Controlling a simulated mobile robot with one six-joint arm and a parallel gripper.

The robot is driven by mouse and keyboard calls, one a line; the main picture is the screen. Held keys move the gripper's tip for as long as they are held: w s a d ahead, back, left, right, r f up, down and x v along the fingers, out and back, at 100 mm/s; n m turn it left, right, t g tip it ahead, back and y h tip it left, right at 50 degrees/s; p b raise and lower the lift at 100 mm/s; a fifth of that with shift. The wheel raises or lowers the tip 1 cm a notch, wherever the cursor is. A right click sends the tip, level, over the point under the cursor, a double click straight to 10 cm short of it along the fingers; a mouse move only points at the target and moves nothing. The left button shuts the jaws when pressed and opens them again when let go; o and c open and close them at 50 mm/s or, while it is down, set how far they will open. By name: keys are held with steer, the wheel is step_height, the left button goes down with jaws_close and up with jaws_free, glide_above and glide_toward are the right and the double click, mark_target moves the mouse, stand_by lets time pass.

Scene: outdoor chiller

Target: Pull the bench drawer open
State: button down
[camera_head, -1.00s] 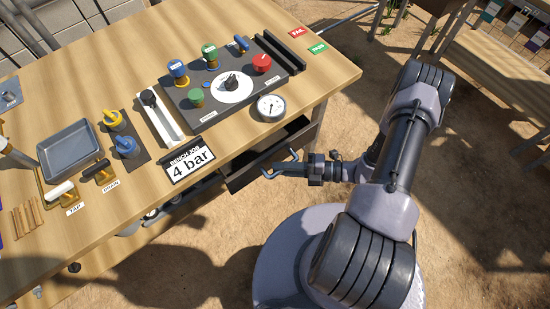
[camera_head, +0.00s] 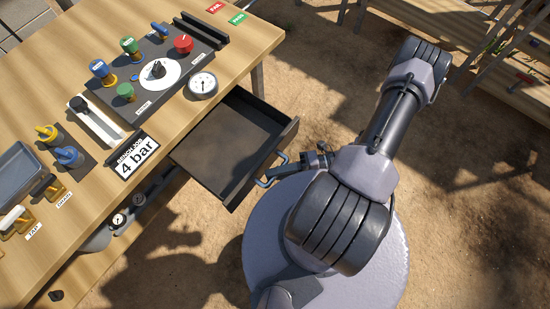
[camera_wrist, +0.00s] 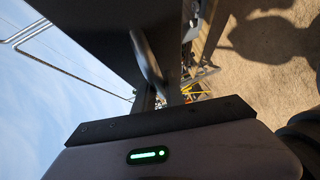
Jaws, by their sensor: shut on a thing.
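The bench drawer (camera_head: 222,150) stands well out from under the bench top, and its inside is empty. Its blue-grey bar handle (camera_head: 263,182) is on the drawer's front face. My gripper (camera_head: 284,170) is shut on the handle in the head view. The exact grip is partly hidden there.
The wooden bench top (camera_head: 80,60) carries a control panel (camera_head: 150,95), a pressure gauge (camera_head: 203,85) and a "4 bar" card (camera_head: 136,155) above the drawer. A second wooden bench (camera_head: 500,70) is at upper right. Sandy ground (camera_head: 460,200) at right is clear.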

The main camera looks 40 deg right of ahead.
steer(key=c, duration=1.4)
jaws_free()
steer(key=shift+w, duration=0.1)
steer(key=shift+d, duration=0.1)
steer(key=p+v, duration=0.1)
steer(key=v, duration=1.6)
steer(key=shift+p, duration=0.4)
steer(key=shift+d, duration=0.1)
